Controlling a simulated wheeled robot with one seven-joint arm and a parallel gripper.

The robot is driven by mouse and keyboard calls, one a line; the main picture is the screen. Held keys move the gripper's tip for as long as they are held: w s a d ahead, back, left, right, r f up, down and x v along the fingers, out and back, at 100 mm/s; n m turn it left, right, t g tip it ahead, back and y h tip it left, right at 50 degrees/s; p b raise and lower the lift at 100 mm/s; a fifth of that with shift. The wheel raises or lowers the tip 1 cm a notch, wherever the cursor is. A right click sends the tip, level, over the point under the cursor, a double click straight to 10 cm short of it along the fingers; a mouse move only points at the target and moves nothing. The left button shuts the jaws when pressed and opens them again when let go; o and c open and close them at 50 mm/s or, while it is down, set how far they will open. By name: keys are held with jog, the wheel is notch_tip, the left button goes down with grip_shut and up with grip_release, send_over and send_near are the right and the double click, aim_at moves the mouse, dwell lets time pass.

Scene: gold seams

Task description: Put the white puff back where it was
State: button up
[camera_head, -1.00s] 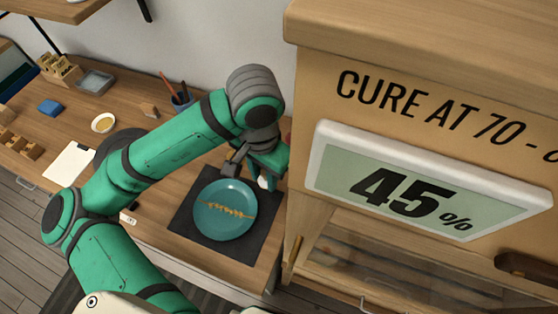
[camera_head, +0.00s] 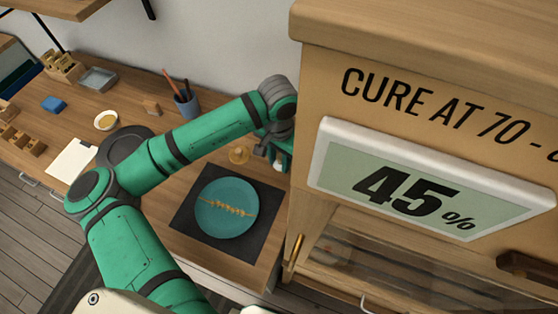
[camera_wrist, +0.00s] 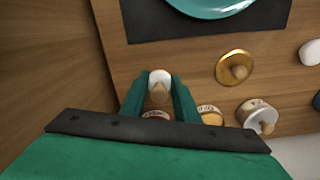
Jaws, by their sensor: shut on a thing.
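My gripper (camera_wrist: 160,97) is shut on the white puff (camera_wrist: 160,76), a small white round thing with a tan wooden handle, seen between the green fingers in the wrist view. A labelled rim shows just below it, partly hidden by my gripper; I cannot tell whether the puff touches it. In the head view my gripper (camera_head: 279,150) is beside the cabinet, behind the teal plate (camera_head: 225,222), and the puff is hardly visible there. The plate has a gold seam and lies on a dark mat (camera_head: 186,225).
A gold round piece with a wooden knob (camera_wrist: 235,67) stands right of my gripper. Labelled round holders stand nearby, one with a white top and knob (camera_wrist: 258,115). The cabinet (camera_head: 310,120) closes off the right side in the head view. A pen cup (camera_head: 187,103) stands at the back.

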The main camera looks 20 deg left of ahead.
aim_at(279, 159)
jog(key=shift+f, duration=0.3)
jog(key=shift+f, duration=0.2)
jog(key=o, duration=0.9)
notch_tip(279, 159, up, 12)
jog(key=shift+r, duration=0.25)
jog(key=shift+s, duration=0.15)
